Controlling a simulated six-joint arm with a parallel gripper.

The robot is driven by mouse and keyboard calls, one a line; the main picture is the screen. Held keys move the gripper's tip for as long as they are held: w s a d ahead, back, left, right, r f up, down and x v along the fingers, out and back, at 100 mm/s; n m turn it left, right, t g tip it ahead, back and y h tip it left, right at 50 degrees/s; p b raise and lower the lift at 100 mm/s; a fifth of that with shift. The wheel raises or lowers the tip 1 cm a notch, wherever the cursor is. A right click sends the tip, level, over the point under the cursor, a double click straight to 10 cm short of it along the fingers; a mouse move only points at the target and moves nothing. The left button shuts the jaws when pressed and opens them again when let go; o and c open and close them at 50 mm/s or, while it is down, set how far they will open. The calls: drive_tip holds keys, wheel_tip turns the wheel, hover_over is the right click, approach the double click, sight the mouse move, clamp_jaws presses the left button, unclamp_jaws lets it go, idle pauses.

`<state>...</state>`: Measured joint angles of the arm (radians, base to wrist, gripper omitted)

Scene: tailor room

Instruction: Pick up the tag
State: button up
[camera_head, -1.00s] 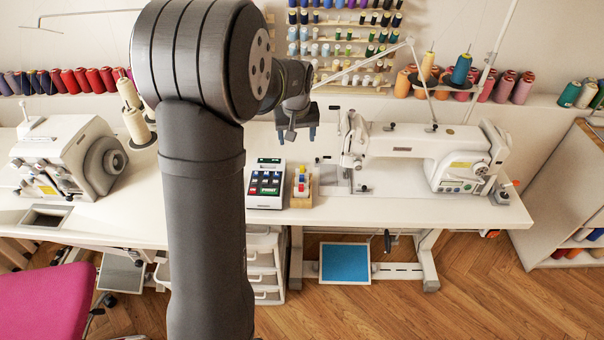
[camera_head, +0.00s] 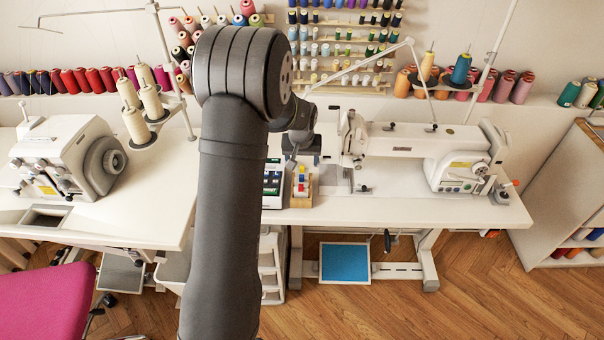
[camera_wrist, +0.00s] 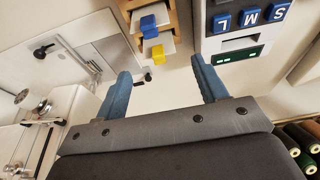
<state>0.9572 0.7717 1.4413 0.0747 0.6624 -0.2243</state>
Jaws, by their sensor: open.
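I cannot tell which piece is the tag.
A white sewing machine (camera_head: 405,142) stands close on the right. Another machine (camera_head: 62,160) and thread cones (camera_head: 137,124) are on the left. Spool racks (camera_head: 345,50) line the wall behind. The front strip of the table (camera_head: 400,209) is clear.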

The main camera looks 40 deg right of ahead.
sight(302, 167)
drive_tip(key=x, duration=0.5)
drive_tip(key=shift+s+a+f, duration=0.1)
drive_tip(key=shift+a+f, duration=0.05)
drive_tip(key=shift+f, duration=0.05)
drive_tip(key=c, duration=1)
